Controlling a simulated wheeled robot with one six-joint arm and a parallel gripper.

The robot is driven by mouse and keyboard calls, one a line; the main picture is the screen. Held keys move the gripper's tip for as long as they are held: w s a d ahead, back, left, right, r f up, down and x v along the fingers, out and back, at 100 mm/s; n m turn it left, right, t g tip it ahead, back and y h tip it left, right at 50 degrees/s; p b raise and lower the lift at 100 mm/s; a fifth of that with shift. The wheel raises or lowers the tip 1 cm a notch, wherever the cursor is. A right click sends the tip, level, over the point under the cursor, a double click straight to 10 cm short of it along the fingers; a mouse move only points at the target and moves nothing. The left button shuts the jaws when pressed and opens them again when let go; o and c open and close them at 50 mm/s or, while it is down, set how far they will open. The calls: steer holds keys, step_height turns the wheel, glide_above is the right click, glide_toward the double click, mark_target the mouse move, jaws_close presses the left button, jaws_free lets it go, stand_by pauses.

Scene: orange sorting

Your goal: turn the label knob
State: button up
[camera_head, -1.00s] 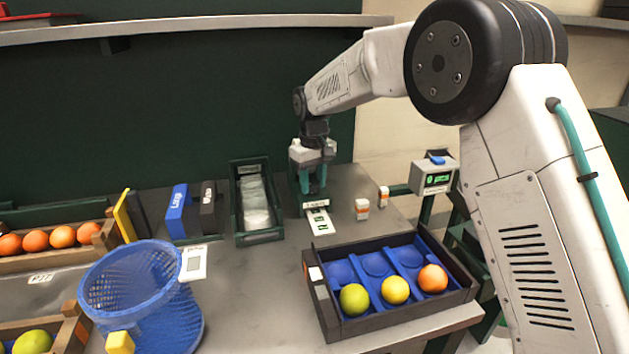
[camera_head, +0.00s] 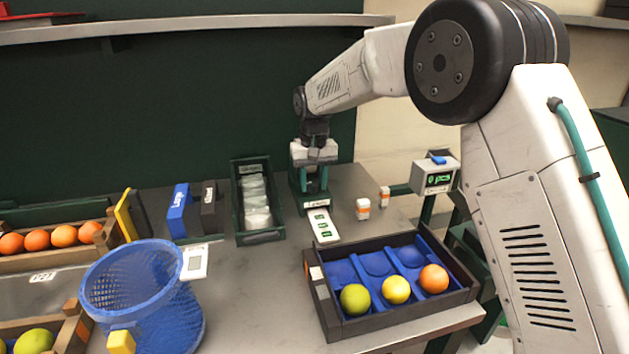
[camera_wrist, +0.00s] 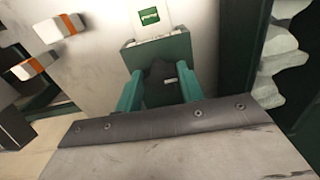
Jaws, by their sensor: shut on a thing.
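The label dispenser (camera_head: 298,200) is a dark green box at the back of the bench, with a white label strip (camera_head: 323,226) coming out of its front. In the wrist view the dispenser (camera_wrist: 158,50) and the strip (camera_wrist: 150,17) show at the top. My gripper (camera_head: 315,188) points down over the dispenser. In the wrist view its two teal fingers (camera_wrist: 160,92) stand on either side of a dark knob (camera_wrist: 162,72) and are shut on it. Part of the knob is hidden by the gripper.
A blue-lined tray (camera_head: 315,285) with fruit stands in front. A blue basket (camera_head: 140,290) and a green bin of bags (camera_head: 262,236) are to the left. Two small white-orange containers (camera_head: 363,207) stand right of the dispenser. A scale display (camera_head: 437,178) is further right.

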mark_target(314, 183)
steer(key=shift+w+r, duration=0.1)
steer(key=shift+r, duration=0.05)
steer(key=o, duration=1)
step_height(314, 183, up, 8)
steer(key=shift+f, duration=0.15)
